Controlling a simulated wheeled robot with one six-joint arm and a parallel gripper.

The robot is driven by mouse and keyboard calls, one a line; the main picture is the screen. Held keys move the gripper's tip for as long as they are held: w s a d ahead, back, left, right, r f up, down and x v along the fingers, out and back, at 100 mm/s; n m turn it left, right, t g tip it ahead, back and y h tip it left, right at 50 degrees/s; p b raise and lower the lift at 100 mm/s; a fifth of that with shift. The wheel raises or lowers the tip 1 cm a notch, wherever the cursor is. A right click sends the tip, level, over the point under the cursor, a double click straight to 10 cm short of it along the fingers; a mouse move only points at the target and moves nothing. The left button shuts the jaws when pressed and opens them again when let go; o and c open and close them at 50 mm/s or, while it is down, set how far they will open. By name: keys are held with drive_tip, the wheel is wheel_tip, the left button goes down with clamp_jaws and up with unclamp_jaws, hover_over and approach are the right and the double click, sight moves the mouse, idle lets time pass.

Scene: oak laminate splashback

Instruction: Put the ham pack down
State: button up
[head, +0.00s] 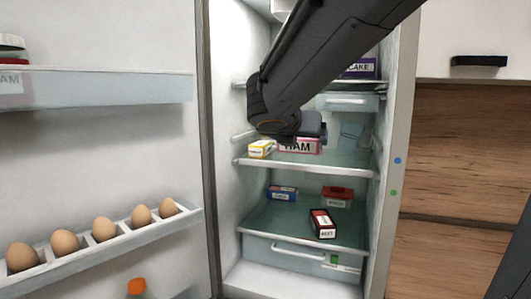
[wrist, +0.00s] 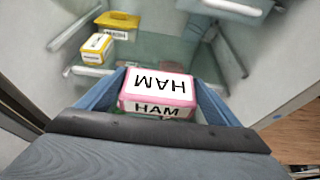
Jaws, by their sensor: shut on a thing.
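The ham pack (wrist: 157,90) is a pink box with white HAM labels. In the wrist view it sits between the two blue fingers of my gripper (wrist: 160,98), which is shut on it. In the head view the ham pack (head: 299,146) shows below the end of my arm, inside the open fridge over the middle glass shelf (head: 300,165). My gripper (head: 305,137) is partly hidden there by my arm. I cannot tell whether the pack touches the shelf.
A yellow and white box (head: 261,148) stands left of the ham on the middle shelf. A yellow tub (wrist: 118,25) shows behind it. The lower shelf holds a blue box (head: 283,193), a red tub (head: 338,195) and a dark red box (head: 322,223). The open door (head: 100,160) is at left, with eggs.

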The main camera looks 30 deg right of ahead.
drive_tip(key=w+d+b, duration=0.1)
drive_tip(key=b, duration=0.2)
drive_tip(key=shift+w+d+f, duration=0.15)
drive_tip(key=shift+w+d, duration=0.2)
drive_tip(key=shift+d, duration=0.05)
drive_tip(key=w+d+b, duration=0.2)
drive_tip(key=d+b, duration=0.1)
drive_tip(key=b, duration=0.4)
hover_over(311, 160)
drive_tip(key=shift+d+f+b, duration=0.1)
drive_tip(key=shift+f+b, duration=0.25)
drive_tip(key=shift+f, duration=0.5)
wheel_tip(311, 160, down, 4)
drive_tip(key=shift+f+b, duration=0.25)
drive_tip(key=shift+b, duration=0.6)
drive_tip(key=shift+w+d+f, duration=0.1)
drive_tip(key=shift+w+f, duration=0.05)
drive_tip(key=shift+f, duration=0.05)
drive_tip(key=o, duration=1.2)
drive_tip(key=shift+f, duration=0.15)
